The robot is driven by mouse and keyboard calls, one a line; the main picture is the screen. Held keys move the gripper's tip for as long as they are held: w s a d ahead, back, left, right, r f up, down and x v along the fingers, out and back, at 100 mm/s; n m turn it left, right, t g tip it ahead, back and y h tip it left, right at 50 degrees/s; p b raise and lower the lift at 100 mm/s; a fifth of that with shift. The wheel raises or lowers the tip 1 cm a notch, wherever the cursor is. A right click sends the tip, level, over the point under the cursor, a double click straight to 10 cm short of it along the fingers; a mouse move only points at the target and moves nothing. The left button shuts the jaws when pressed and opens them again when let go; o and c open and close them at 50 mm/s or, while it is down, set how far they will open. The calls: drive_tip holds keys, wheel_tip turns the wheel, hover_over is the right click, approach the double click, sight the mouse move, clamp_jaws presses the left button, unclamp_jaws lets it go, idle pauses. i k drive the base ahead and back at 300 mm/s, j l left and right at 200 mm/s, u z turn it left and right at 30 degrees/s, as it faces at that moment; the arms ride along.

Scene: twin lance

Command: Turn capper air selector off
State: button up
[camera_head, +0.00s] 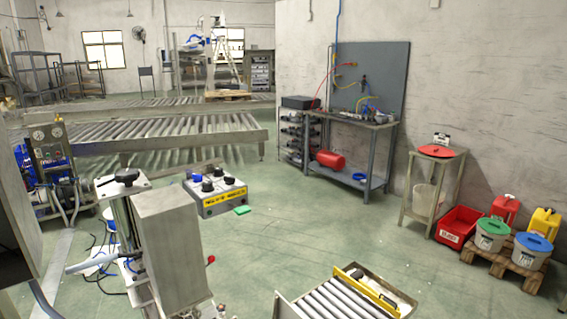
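A pale plate with a black lever-like knob (121,176) sits on top of a metal post at the left foreground. It may be the capper air selector, but I see no readable label on it. A grey control box (222,200) with several black knobs and a yellow lettered strip stands just behind and to the right. Which of these is the selector, and its setting, I cannot tell. A tall grey metal housing (172,250) stands in front, hiding part of the machine. My gripper is not in view.
Roller conveyors (150,133) cross behind. A short roller conveyor (345,300) lies at the front. A workbench (352,125), a wooden stand (430,190), a red crate (458,226) and lidded buckets (532,250) line the right wall. Green floor (320,225) between is clear.

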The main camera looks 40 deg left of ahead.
sight(197, 178)
drive_tip(key=i+z, duration=0.3)
drive_tip(key=i, duration=2.45)
drive_tip(key=i+u, duration=0.15)
drive_tip(key=i, duration=0.35)
drive_tip(key=i+l+u, duration=0.2)
drive_tip(key=i, duration=0.3)
drive_tip(key=i+l+u, duration=0.15)
drive_tip(key=i, duration=0.35)
drive_tip(key=i+j+u, duration=0.15)
drive_tip(key=u, duration=0.25)
drive_tip(key=i+u, duration=0.65)
drive_tip(key=u, duration=0.15)
drive_tip(key=i+l+u, duration=0.15)
drive_tip(key=i+u, duration=0.25)
drive_tip(key=i+j+u, duration=0.2)
drive_tip(key=i+u, duration=0.25)
drive_tip(key=i, duration=0.2)
drive_tip(key=i+u, duration=0.4)
drive_tip(key=i, duration=1)
drive_tip(key=i+u, duration=0.15)
drive_tip(key=i, duration=0.6)
drive_tip(key=i+u, duration=0.7)
drive_tip(key=u, duration=0.15)
drive_tip(key=i+l+u, duration=0.15)
drive_tip(key=i+u, duration=0.3)
drive_tip(key=i+j+u, duration=0.25)
drive_tip(key=u, duration=0.25)
drive_tip(key=i+u, duration=0.8)
drive_tip(key=u, duration=0.2)
